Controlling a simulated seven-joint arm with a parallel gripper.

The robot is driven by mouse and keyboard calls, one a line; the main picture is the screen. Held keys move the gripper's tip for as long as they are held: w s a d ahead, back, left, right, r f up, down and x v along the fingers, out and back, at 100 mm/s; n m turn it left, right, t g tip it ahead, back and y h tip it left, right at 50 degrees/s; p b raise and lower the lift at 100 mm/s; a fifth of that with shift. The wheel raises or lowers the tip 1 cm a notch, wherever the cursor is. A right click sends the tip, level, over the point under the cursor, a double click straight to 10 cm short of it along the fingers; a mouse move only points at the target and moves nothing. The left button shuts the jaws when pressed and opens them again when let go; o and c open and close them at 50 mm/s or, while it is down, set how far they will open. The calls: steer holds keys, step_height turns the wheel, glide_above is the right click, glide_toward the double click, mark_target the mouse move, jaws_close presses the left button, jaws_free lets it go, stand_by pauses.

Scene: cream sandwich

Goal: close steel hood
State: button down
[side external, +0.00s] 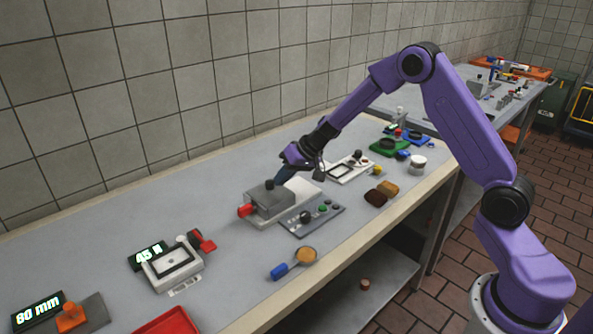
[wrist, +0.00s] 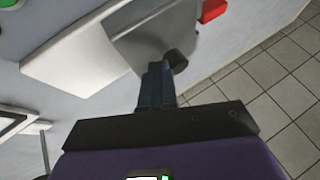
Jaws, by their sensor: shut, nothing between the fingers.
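The steel hood (side external: 268,200) is a grey box with a dark knob (side external: 270,185) on top. It sits over the left part of a pale base plate (side external: 305,190) on the bench, and I cannot tell whether it is fully down. The hood also shows at the top of the wrist view (wrist: 150,30), with its black knob (wrist: 177,60) beside my fingertips. My gripper (side external: 280,179) is shut and empty, at the right side of the knob. It shows in the wrist view (wrist: 155,72) too; whether it touches the knob or hood is unclear.
A red block (side external: 245,210) sticks out at the hood's left. A grey control panel (side external: 312,216) lies in front of it. A sieve with a blue handle (side external: 280,271) and brown sponges (side external: 381,193) lie near the front edge. A tiled wall runs behind the bench.

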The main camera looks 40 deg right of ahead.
steer(key=shift+a, duration=0.4)
steer(key=d, duration=0.2)
steer(key=s+d, duration=0.1)
steer(key=d, duration=0.1)
steer(key=shift+d, duration=0.2)
steer(key=v, duration=1)
steer(key=s+a+r+n+g, duration=0.2)
steer(key=s+a+n+g, duration=0.35)
steer(key=s+a, duration=1)
steer(key=s+d+n+h, duration=0.2)
steer(key=s+n, duration=0.2)
steer(key=s, duration=0.7)
steer(key=s+d+n+h, duration=0.2)
steer(key=s+n, duration=0.3)
steer(key=s, duration=0.6)
steer(key=shift+s+d, duration=0.15)
steer(key=shift+d, duration=0.4)
